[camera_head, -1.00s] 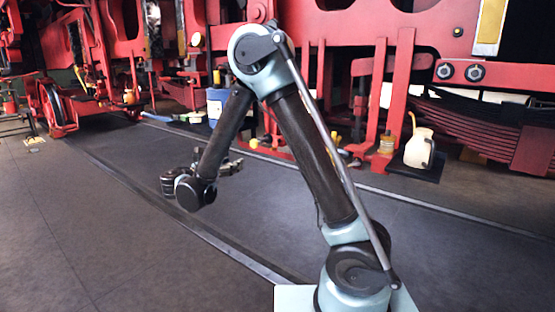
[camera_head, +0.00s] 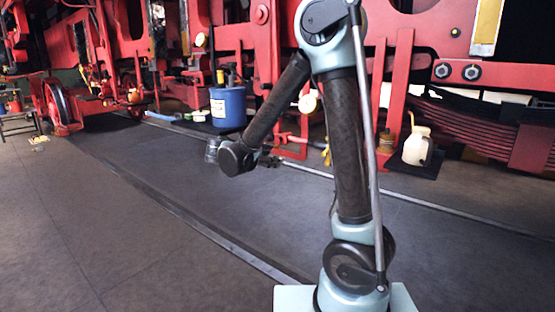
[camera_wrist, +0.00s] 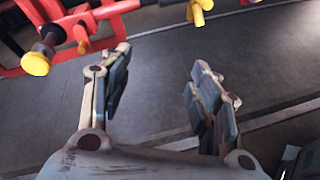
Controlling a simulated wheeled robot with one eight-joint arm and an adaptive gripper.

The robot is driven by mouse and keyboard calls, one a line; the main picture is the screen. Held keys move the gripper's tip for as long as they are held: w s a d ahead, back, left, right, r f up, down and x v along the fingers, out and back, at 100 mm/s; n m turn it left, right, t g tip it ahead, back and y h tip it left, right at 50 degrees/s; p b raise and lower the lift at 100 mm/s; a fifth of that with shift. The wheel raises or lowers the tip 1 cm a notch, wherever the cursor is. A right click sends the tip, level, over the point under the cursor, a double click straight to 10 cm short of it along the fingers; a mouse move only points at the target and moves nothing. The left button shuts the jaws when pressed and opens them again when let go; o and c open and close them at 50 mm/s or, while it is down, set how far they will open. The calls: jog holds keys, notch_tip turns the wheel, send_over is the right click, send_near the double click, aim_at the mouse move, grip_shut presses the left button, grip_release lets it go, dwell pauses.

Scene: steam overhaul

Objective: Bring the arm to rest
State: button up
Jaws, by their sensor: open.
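My gripper (camera_wrist: 158,92) is open in the wrist view, with its two fingers well apart and nothing between them. Dark floor shows behind the fingers. In the head view my gripper (camera_head: 270,160) is small and partly hidden behind my wrist, held above the floor in front of the red machinery. My arm is raised, with its elbow high and the forearm sloping down to the left. My gripper appears to touch nothing.
A blue bucket (camera_head: 228,108) and a pale jug (camera_head: 417,147) stand by the red locomotive frame (camera_head: 400,90). A yellow knob (camera_wrist: 37,64) on a red frame shows in the wrist view. A floor strip (camera_head: 215,235) crosses the dark floor. The left foreground is clear.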

jog(key=s+d+f+m+g+y, duration=0.25)
jog(key=s+d+m, duration=0.3)
jog(key=d, duration=0.45)
jog(key=s+d+f+m+g+y, duration=0.15)
jog(key=s+d+m+g, duration=0.25)
jog(key=s+d, duration=0.5)
jog(key=s+d+f+m+y, duration=0.1)
jog(key=s+f+m+y, duration=0.2)
jog(key=s+m, duration=0.3)
jog(key=s+d+f+m+g+y, duration=0.1)
jog(key=s+f+m+y, duration=0.2)
jog(key=s, duration=0.6)
notch_tip(320, 180, down, 2)
jog(key=m, duration=0.3)
jog(key=shift+s+d+y, duration=0.15)
jog(key=shift+d+y, duration=0.15)
jog(key=shift+w+f, duration=0.25)
jog(key=shift+w, duration=0.25)
jog(key=c, duration=0.5)
jog(key=shift+a, duration=0.15)
jog(key=shift+c, duration=0.2)
